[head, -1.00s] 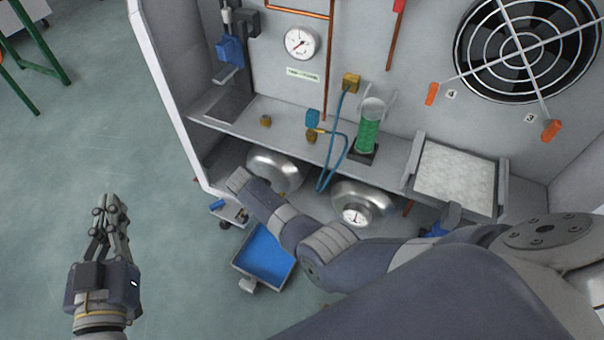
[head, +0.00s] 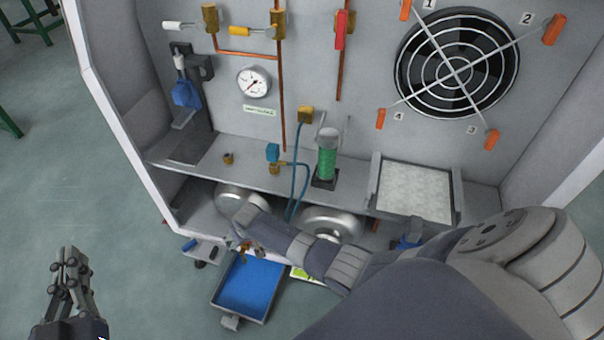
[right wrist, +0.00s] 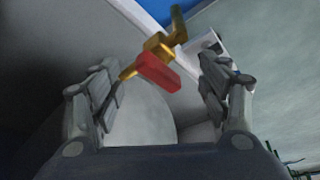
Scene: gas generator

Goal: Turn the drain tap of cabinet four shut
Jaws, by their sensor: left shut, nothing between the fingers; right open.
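The brass drain tap (right wrist: 160,45) with its red lever (right wrist: 157,72) fills the upper middle of the right wrist view. The lever lies crosswise to the brass body there. My right gripper (right wrist: 160,66) is open, with a finger either side of the tap; I cannot tell whether either touches it. In the head view, a small brass fitting (head: 246,248), probably this tap, shows above the blue tray. My right arm hides most of the right gripper there. My left gripper (head: 70,255) is shut and empty, away at the lower left over the floor.
The blue tray (head: 254,287) sits below the cabinet's front edge. Metal tanks (head: 238,196) stand under the shelf (head: 250,172). The shelf carries a green-filled cylinder (head: 327,163) and blue hoses. The fan (head: 457,65) is on the back wall.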

